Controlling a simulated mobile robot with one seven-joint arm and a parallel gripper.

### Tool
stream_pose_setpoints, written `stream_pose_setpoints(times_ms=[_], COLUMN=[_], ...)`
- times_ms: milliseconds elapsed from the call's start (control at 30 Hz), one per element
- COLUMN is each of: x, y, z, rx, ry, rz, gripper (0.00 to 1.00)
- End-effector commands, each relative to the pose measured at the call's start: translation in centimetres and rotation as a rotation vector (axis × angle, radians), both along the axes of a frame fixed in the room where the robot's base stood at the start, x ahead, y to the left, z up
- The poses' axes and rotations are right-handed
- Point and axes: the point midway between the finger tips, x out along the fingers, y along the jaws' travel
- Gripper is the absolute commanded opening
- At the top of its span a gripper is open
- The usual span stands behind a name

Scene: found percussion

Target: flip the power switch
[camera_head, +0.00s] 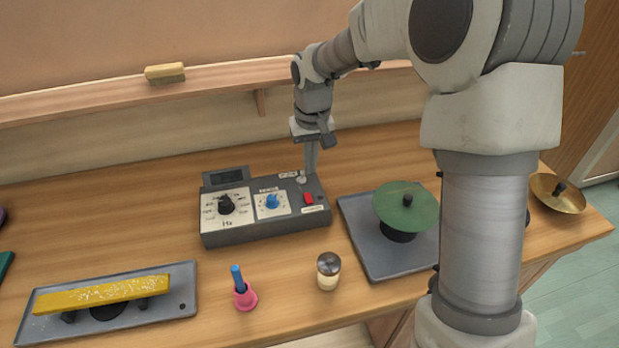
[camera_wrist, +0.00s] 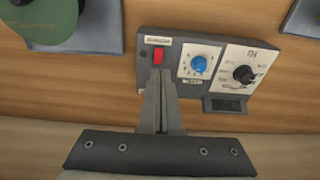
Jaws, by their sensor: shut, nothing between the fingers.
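The grey control box (camera_head: 265,232) stands on the table with a black dial, a blue knob, a red switch (camera_head: 308,197) and a small metal toggle (camera_head: 301,180) near its right back edge. I cannot read which of the two is labelled as power. My gripper (camera_head: 310,172) is shut and empty, pointing down at the box's right back part, close beside the toggle. In the wrist view the fingertips (camera_wrist: 161,72) are just below the red switch (camera_wrist: 158,56) and hide the toggle. I cannot tell whether they touch the box.
A grey tray (camera_head: 375,258) with a green cymbal (camera_head: 407,206) stands right of the box. A pink holder (camera_head: 245,298), a shaker (camera_head: 328,270) and a yellow bar (camera_head: 100,294) on a tray are in front. A ledge with an eraser (camera_head: 165,73) runs behind.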

Motion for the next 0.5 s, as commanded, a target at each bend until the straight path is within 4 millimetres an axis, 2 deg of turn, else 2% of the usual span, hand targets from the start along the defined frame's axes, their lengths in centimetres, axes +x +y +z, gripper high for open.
stream_pose_setpoints(times_ms=[100, 200, 500], x=[-0.2, -0.3, -0.4], y=[-0.1, -0.1, -0.1], z=[1.6, 2.3, 2.6], rx=[-0.001, 0.000, 0.000], ry=[-0.002, -0.001, 0.000], rz=[0.000, -0.001, -0.001], gripper=[0.00, 0.00, 0.00])
